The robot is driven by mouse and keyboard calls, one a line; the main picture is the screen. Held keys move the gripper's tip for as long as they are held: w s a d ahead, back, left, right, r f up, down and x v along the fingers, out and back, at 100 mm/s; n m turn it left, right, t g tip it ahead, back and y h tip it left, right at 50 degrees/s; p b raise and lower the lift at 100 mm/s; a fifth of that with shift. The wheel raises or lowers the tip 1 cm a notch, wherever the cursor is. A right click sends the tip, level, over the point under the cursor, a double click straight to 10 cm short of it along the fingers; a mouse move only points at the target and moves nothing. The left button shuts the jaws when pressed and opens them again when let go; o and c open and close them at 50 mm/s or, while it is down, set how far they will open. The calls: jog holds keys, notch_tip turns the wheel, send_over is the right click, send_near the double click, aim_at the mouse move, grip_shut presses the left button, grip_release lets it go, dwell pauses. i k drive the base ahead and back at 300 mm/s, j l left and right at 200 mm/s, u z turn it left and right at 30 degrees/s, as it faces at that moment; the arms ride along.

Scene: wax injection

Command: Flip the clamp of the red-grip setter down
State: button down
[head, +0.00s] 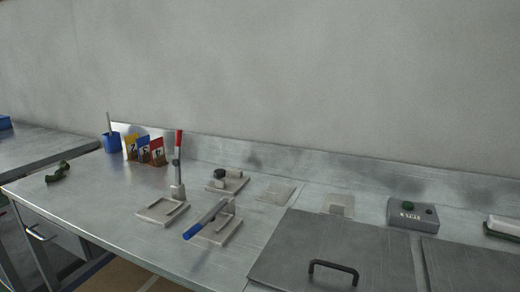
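The red-grip setter has a pale flat base (163,211) on the metal bench. Its clamp lever stands upright at the base's back right corner, with the red grip (179,142) at the top. A second setter (226,233) stands just to its right. That one's lever lies low across its base, with its blue grip (191,233) towards the front left. My gripper is not in view.
Card holders with numbered cards (144,146) and a blue cup (111,142) stand at the back left. A dark green object (58,173) lies on the left. A knobbed pale block (227,180) sits behind the setters. A handled grey lid (330,245) covers the front right; a grey box (412,214) stands behind.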

aim_at(177, 161)
jog(key=k+j+z, duration=0.2)
jog(key=j, duration=0.3)
jog(key=k+j+z, duration=0.2)
jog(key=k+j, duration=0.2)
jog(key=i, duration=1.45)
